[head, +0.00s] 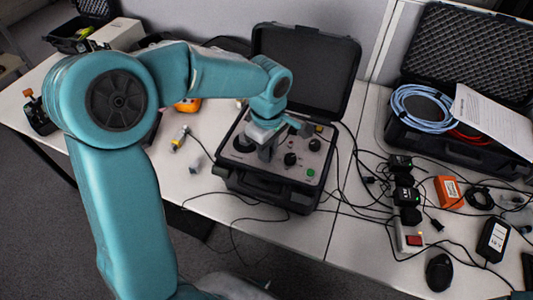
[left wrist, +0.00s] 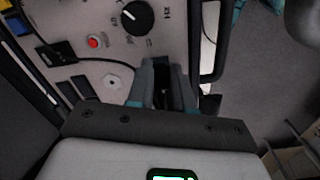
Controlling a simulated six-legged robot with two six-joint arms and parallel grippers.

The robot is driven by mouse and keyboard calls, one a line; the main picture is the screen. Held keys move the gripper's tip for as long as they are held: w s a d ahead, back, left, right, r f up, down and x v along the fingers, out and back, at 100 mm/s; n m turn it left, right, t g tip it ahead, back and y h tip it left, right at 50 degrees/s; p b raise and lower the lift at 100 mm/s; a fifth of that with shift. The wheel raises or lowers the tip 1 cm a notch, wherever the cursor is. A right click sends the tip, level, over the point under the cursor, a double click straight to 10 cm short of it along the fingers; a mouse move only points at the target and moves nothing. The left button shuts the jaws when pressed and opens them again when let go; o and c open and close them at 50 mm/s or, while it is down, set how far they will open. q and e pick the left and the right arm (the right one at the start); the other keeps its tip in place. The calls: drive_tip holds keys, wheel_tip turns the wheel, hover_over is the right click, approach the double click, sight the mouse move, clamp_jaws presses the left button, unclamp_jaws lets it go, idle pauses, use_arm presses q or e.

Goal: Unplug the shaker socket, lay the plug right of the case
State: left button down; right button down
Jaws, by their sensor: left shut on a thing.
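The open black case (head: 262,187) stands on the table, its lid (head: 305,65) raised behind a light grey control panel (head: 308,150). My left gripper (head: 268,150) reaches down onto the panel, between its black knobs. In the left wrist view my left gripper (left wrist: 166,85) is shut on a dark thing, apparently the plug (left wrist: 162,72), mostly hidden between the fingers. The shaker socket is hidden by the gripper, so I cannot tell if the plug is still seated. The panel also shows a black knob (left wrist: 137,17) and a red button (left wrist: 94,42). My right gripper is not in view.
Right of the case, black cables cross the table near black adapters (head: 403,180), a power strip (head: 408,236), an orange box (head: 449,192) and a mouse (head: 439,272). A second open case (head: 450,150) holds blue cable. Little bare table shows between them.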

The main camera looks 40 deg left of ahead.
use_arm(q)
drive_tip(key=shift+n+b, duration=0.65)
drive_tip(key=shift+n, duration=1.25)
drive_tip(key=shift+w, duration=0.1)
drive_tip(key=shift+n, duration=0.4)
drive_tip(key=shift+n+b, duration=0.35)
drive_tip(key=shift+n, duration=0.25)
drive_tip(key=shift+n, duration=0.3)
drive_tip(key=shift+n+b, duration=0.35)
drive_tip(key=shift+n, duration=0.35)
drive_tip(key=shift+r+p, duration=0.6)
drive_tip(key=shift+r, duration=0.25)
drive_tip(key=shift+r+p, duration=1.3)
drive_tip(key=shift+r, duration=0.35)
drive_tip(key=shift+r, duration=0.1)
